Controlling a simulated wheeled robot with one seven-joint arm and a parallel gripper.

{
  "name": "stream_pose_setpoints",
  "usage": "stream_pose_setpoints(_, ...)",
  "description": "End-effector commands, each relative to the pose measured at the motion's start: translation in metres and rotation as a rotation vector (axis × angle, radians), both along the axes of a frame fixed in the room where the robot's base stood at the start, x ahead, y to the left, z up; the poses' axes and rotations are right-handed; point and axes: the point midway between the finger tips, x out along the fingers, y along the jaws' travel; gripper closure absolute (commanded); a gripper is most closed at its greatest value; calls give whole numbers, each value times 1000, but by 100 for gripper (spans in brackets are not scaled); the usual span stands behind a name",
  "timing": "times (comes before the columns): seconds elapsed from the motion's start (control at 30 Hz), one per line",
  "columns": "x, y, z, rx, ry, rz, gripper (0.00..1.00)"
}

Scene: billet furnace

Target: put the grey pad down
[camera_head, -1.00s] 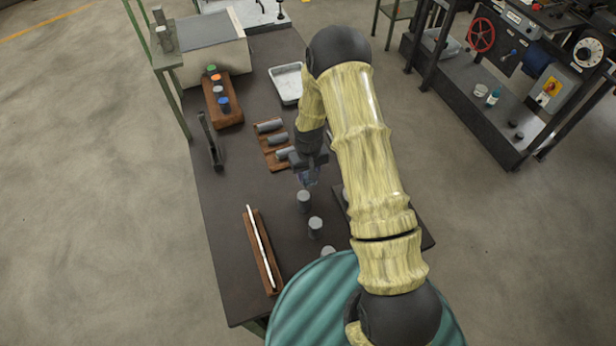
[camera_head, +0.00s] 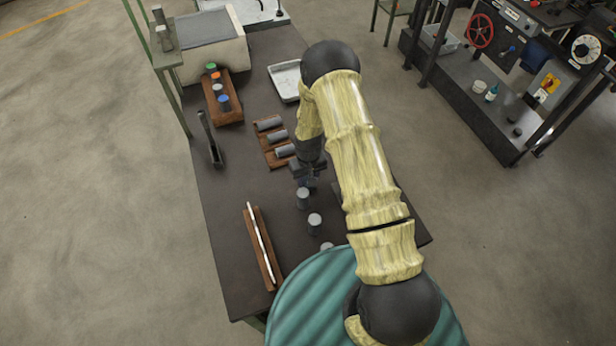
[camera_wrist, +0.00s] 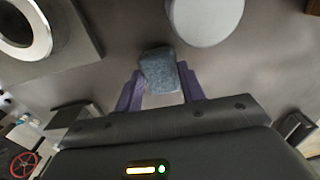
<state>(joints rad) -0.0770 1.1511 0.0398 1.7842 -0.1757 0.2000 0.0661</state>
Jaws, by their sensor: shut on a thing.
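The grey pad (camera_wrist: 159,71) shows in the wrist view as a small blue-grey block between the two purple fingers of my gripper (camera_wrist: 160,88). The gripper is shut on it. In the head view my gripper (camera_head: 308,180) is over the dark table (camera_head: 230,190), just behind the farthest of the upright grey cylinders (camera_head: 303,199). The pad cannot be made out there. In the wrist view the pale round top of a cylinder (camera_wrist: 205,14) lies just beyond the pad, to its right. I cannot tell whether the pad touches anything below.
More upright cylinders (camera_head: 314,221) stand nearer. A wooden rack (camera_head: 272,153) with lying cylinders is left of my gripper. A white tray (camera_head: 284,85) is behind. A wooden holder (camera_head: 268,270) with a white strip lies front left. Table left of the cylinders is clear.

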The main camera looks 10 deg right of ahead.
Motion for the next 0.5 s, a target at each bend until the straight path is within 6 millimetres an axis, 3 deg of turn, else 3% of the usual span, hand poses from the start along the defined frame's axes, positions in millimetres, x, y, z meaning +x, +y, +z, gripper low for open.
stream_pose_setpoints(0.1,0,0,-4,0,0,1,97)
stream_pose_setpoints(0.13,0,0,-3,0,0,1,57)
stream_pose_setpoints(0.23,0,0,-2,0,0,1,39)
stream_pose_setpoints(0.5,0,1,-2,0,0,1,39)
